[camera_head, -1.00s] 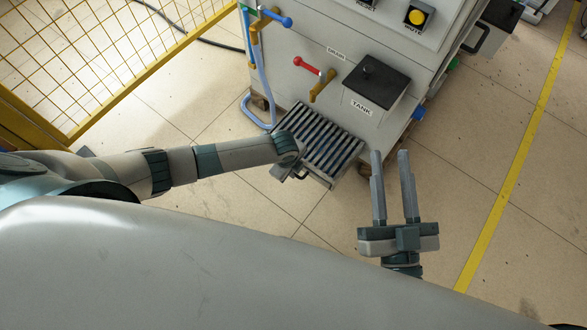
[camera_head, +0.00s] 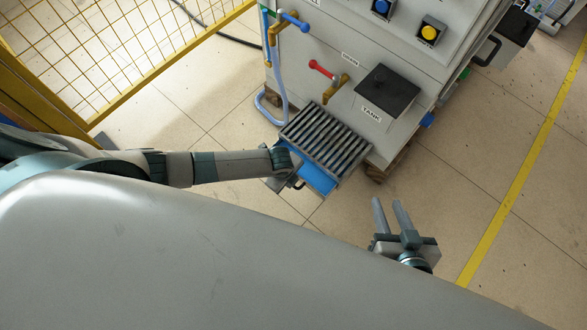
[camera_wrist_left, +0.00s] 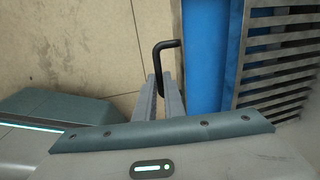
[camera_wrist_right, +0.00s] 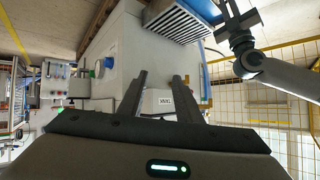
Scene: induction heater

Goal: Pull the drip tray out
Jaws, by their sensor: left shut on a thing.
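The drip tray (camera_head: 319,180) is partly out of the machine base, and its blue inside shows in front of the slatted grate (camera_head: 330,138). The tray's blue inside also fills a strip of the left wrist view (camera_wrist_left: 203,60), next to the grate. A black bar handle (camera_wrist_left: 160,47) is on its front. My left gripper (camera_wrist_left: 165,80) is shut on this handle. In the head view the left arm's wrist hides most of the left gripper and part of the handle. My right gripper (camera_head: 388,202) is open and empty, apart from the tray, over the floor at the right.
The machine has a box labelled TANK (camera_head: 385,92), a red-handled drain valve (camera_head: 322,68) and a light blue hose (camera_head: 279,100) close by the grate. A yellow mesh fence (camera_head: 150,75) stands at the left. The tiled floor in front of the tray is clear.

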